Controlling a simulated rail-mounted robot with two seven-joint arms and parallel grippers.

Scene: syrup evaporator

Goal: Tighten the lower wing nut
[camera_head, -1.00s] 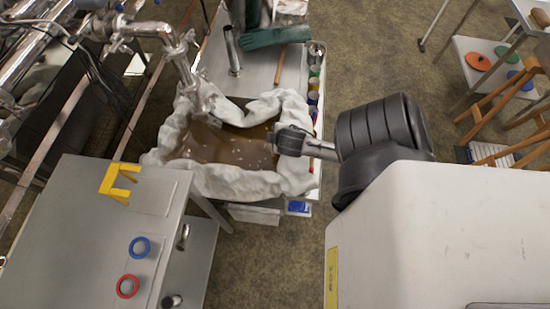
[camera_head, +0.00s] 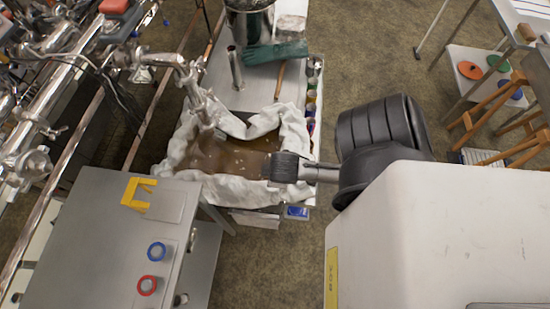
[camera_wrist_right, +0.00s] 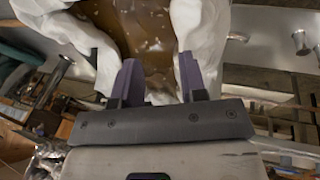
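My right gripper (camera_head: 285,167) is over the front right rim of the cloth-lined basin in the head view. In the right wrist view its two purple-grey fingers (camera_wrist_right: 160,82) stand apart with nothing between them, over white cloth and brown liquid. Shiny metal pipework (camera_head: 60,85) with clamps and fittings runs along the left of the head view, well away from the gripper. I cannot pick out the lower wing nut; fittings there are too small to tell. My left gripper is not in view.
The basin of brown liquid (camera_head: 225,157) has white cloth (camera_head: 290,130) over its rim. A grey cabinet (camera_head: 90,240) with a yellow bracket (camera_head: 138,192), blue ring (camera_head: 157,252) and red ring (camera_head: 147,285) stands front left. Wooden furniture and a shelf are at right.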

